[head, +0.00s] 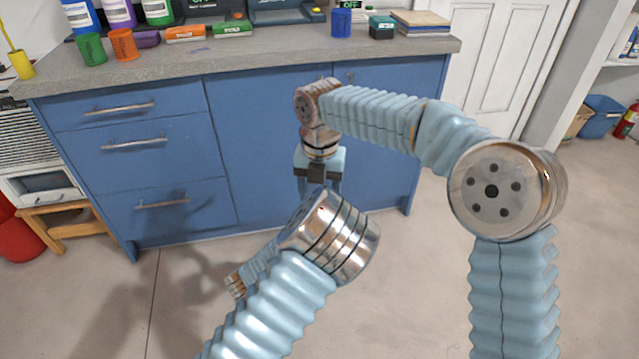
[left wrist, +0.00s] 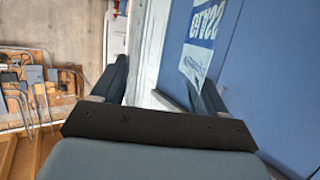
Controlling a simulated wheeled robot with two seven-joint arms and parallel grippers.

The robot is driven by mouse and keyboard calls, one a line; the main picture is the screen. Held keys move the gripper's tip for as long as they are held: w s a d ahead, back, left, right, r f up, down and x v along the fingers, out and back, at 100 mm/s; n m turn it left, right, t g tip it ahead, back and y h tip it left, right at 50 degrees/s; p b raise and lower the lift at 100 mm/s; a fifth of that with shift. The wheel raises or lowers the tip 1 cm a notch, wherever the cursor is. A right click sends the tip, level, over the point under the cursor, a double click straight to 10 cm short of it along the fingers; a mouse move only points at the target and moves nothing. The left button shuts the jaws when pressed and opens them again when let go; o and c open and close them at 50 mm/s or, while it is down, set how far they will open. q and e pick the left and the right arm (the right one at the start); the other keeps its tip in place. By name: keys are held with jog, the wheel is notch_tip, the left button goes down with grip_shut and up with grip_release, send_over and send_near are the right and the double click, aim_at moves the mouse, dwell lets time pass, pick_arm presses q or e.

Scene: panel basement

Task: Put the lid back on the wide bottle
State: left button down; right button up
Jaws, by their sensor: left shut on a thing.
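Blue (head: 80,15), purple (head: 119,13) and green (head: 158,12) bottles stand at the back left of the counter, their tops cut off by the frame. I cannot tell which is the wide bottle, and I cannot make out its lid. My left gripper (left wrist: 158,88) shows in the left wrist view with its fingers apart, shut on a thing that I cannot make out. In the head view it is hidden by my left arm. My right gripper (head: 320,188) points down in front of the blue cabinet, fingers apart, tips hidden behind my left arm.
The counter (head: 270,54) carries green (head: 91,49) and orange (head: 123,44) cups, small boxes, a blue cup (head: 341,22) and stacked books (head: 420,23). Its middle front is clear. A wooden stool (head: 50,215) stands at left. The floor at right is open.

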notch_tip(320, 180, down, 6)
dwell(0.4)
